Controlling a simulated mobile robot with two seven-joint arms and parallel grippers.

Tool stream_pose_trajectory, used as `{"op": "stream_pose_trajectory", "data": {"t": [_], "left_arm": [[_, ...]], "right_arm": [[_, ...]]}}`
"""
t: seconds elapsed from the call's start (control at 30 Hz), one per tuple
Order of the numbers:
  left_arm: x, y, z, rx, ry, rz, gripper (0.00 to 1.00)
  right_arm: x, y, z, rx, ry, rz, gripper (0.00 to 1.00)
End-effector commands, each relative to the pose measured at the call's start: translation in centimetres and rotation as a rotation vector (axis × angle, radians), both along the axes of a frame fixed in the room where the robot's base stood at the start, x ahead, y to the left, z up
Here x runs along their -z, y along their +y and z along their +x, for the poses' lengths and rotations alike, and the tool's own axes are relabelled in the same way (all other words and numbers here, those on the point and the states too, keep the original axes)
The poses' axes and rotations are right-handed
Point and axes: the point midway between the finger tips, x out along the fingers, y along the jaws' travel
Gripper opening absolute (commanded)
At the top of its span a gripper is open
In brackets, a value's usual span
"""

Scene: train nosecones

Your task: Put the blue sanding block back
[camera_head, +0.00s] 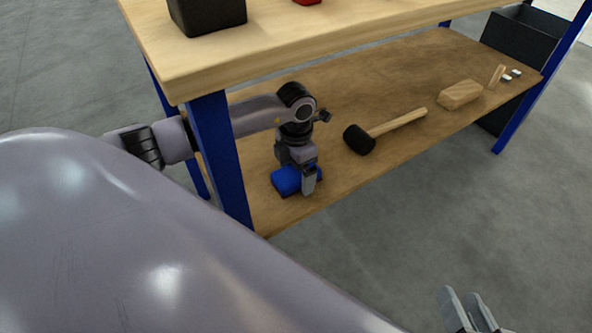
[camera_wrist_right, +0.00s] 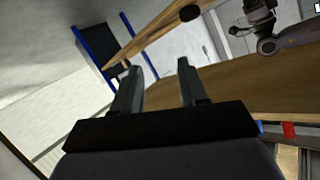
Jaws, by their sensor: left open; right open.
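The blue sanding block (camera_head: 286,181) lies on the lower wooden shelf (camera_head: 350,180) of the workbench, near its left front corner. My left gripper (camera_head: 308,186) points down at the block, with a finger in front of its right side. The jaws are open, and part of the block is hidden behind them. I cannot tell whether the fingers touch it. My right gripper (camera_head: 468,310) is open and empty, off the bench at the lower right. Its two fingers also show in the right wrist view (camera_wrist_right: 158,85), with nothing between them.
On the shelf lie a black-headed mallet (camera_head: 392,125), a wooden block (camera_head: 460,95) and small pieces further right. The tabletop (camera_head: 300,40) above holds a black container (camera_head: 207,14) and a red thing (camera_head: 306,2). A blue leg (camera_head: 222,160) stands beside my left arm.

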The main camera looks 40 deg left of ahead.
Motion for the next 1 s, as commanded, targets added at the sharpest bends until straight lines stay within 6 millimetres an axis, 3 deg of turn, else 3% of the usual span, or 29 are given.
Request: {"op": "stream_pose_trajectory", "data": {"t": [0.1, 0.3, 0.5, 0.7, 1.0], "left_arm": [[-2.7, 0.0, 0.1, 0.001, -0.005, 0.000, 0.96], [-7.2, 0.0, 0.1, 0.001, -0.005, 0.001, 0.96], [-10.3, 0.0, 0.1, 0.000, -0.004, 0.001, 0.96], [-11.5, 0.0, 0.0, 0.000, -0.001, 0.001, 0.96], [-11.5, 0.0, 0.0, 0.000, -0.001, 0.001, 0.96]], "right_arm": [[-0.9, -0.2, 0.0, 0.004, 0.003, -0.017, 0.43], [-0.4, -1.7, -0.4, 0.041, 0.018, -0.099, 0.43], [-0.6, -2.5, -0.6, 0.055, 0.011, -0.155, 0.43], [-0.5, -2.8, -0.7, 0.061, 0.008, -0.178, 0.43], [-0.5, -2.8, -0.7, 0.061, 0.007, -0.179, 0.43]]}}
